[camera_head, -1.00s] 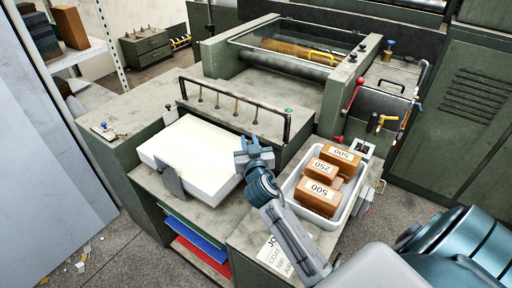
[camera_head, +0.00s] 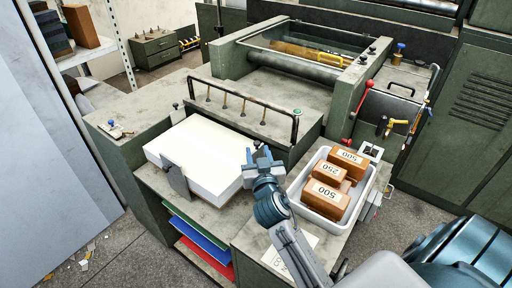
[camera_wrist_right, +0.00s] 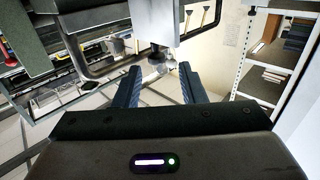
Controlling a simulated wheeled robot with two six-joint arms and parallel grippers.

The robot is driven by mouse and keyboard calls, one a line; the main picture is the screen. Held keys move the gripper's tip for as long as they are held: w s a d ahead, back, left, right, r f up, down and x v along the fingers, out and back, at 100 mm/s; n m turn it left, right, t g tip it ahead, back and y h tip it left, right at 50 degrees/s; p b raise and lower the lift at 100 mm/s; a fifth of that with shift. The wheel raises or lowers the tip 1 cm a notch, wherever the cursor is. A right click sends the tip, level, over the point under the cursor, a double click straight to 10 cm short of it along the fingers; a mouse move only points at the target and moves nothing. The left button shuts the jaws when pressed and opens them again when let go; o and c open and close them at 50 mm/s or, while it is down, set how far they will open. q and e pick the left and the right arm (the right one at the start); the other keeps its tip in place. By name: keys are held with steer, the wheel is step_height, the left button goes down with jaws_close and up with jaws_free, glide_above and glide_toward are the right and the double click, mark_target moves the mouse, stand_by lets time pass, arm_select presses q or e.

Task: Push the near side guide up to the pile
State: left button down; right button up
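The pile (camera_head: 205,152) is a thick white block of sheets on the feeder table (camera_head: 152,184). The near side guide (camera_head: 174,179) is an upright grey plate at the pile's front left side; I cannot tell whether it touches the pile. My right gripper (camera_head: 258,157) is above the area just right of the pile, apart from the guide. In the right wrist view its two dark fingers (camera_wrist_right: 158,76) stand apart with nothing gripped between them. I cannot make out the pile or guide in that view. My left gripper is not in view.
A black rail (camera_head: 240,103) with several small rods stands behind the pile. A white tray (camera_head: 312,212) of brown blocks marked 500 and 250 stands right of my right arm. Coloured boards (camera_head: 200,243) lie on a shelf below the pile. A white sheet (camera_head: 290,252) lies at the front.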

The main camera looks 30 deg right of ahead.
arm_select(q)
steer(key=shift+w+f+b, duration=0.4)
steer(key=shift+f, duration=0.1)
arm_select(e)
steer(key=v, duration=0.5)
steer(key=shift+s+a, duration=0.1)
steer(key=shift+s, duration=0.05)
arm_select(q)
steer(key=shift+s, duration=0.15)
